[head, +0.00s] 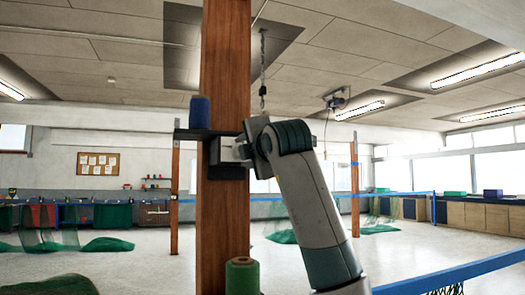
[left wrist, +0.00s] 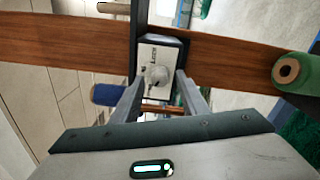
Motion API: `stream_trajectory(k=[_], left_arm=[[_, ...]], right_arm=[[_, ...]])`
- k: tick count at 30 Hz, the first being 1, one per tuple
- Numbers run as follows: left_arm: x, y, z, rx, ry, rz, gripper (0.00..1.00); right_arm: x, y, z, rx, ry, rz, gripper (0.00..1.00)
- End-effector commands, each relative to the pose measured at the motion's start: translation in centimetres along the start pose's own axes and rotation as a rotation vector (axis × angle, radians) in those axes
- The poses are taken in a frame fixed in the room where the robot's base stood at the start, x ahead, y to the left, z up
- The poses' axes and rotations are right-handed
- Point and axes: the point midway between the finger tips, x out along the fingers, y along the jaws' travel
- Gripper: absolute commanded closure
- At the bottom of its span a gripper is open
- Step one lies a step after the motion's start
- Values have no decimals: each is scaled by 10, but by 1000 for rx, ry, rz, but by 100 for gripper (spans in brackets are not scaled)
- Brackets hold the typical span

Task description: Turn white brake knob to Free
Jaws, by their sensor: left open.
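The white brake knob (left wrist: 157,76) is small and round. It sits on a pale, lettered plate on a dark box (left wrist: 180,45) fixed to a wooden post (left wrist: 230,58). My left gripper (left wrist: 160,80) is open, with one finger on either side of the knob in the picture. I cannot tell whether the fingers touch it. In the head view my left gripper (head: 230,152) is up against the post (head: 224,60), and the knob is hidden. My right gripper is not in view.
A dark shelf (head: 190,134) with a blue spool (head: 200,110) sticks out just above the box. A green spool (head: 242,277) is lower on the post. A blue rail (head: 450,277) crosses at lower right. A chain (head: 263,70) hangs behind the post.

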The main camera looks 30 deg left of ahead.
Motion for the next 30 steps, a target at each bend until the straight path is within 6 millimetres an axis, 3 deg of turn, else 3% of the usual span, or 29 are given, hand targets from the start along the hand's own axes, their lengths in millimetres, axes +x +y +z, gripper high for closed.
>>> stream_trajectory(k=[21,30], left_arm=[[-131,-3,-2,0,1,3,60],[-160,-1,-1,0,1,0,60]], right_arm=[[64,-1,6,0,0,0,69],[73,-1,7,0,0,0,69]])
